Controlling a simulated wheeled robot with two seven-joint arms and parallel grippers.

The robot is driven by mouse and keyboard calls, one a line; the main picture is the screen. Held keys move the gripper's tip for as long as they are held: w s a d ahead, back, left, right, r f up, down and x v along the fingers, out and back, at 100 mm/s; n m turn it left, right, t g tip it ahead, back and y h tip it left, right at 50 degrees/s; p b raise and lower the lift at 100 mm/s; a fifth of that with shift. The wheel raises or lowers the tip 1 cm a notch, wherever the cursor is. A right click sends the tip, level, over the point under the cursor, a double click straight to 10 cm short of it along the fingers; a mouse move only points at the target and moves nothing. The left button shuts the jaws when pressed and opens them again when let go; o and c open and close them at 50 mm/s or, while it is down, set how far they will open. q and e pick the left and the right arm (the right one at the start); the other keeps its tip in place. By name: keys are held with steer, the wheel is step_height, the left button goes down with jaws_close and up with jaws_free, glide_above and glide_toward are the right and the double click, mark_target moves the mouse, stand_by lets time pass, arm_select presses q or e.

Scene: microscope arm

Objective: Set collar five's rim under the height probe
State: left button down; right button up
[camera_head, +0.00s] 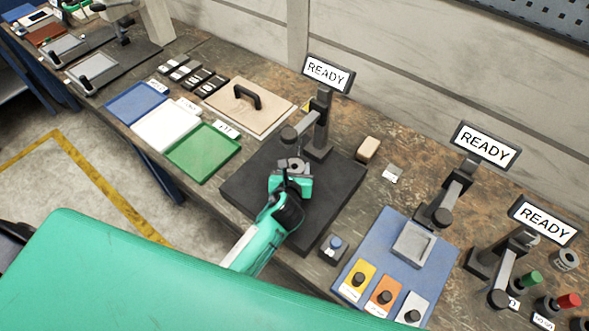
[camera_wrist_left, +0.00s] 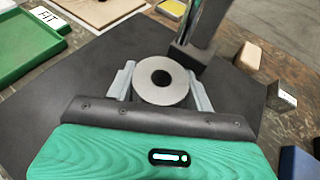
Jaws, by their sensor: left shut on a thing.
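A grey ring-shaped collar (camera_head: 295,165) with a dark centre hole is held between the fingers of my left gripper (camera_head: 292,173). In the left wrist view the collar (camera_wrist_left: 149,94) lies flat between the two fingers (camera_wrist_left: 161,88); no number is readable on it. The height probe (camera_head: 289,133) is a dark cylinder head on the arm of a stand, above a black base plate (camera_head: 243,188). In the head view the collar is just in front of the probe head; whether it touches the plate cannot be told. My right gripper is not in view.
A READY sign (camera_head: 328,74) tops the stand. A tan block (camera_head: 367,149) and a small metal block (camera_head: 392,174) lie right of the plate.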

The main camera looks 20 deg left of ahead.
arm_select(q)
steer(key=shift+f, duration=0.6)
steer(key=shift+f, duration=0.1)
steer(key=c, duration=0.6)
jaws_free()
steer(key=b+v, duration=0.1)
steer(key=v, duration=1.1)
steer(key=shift+b, duration=0.4)
steer(key=shift+a, duration=0.1)
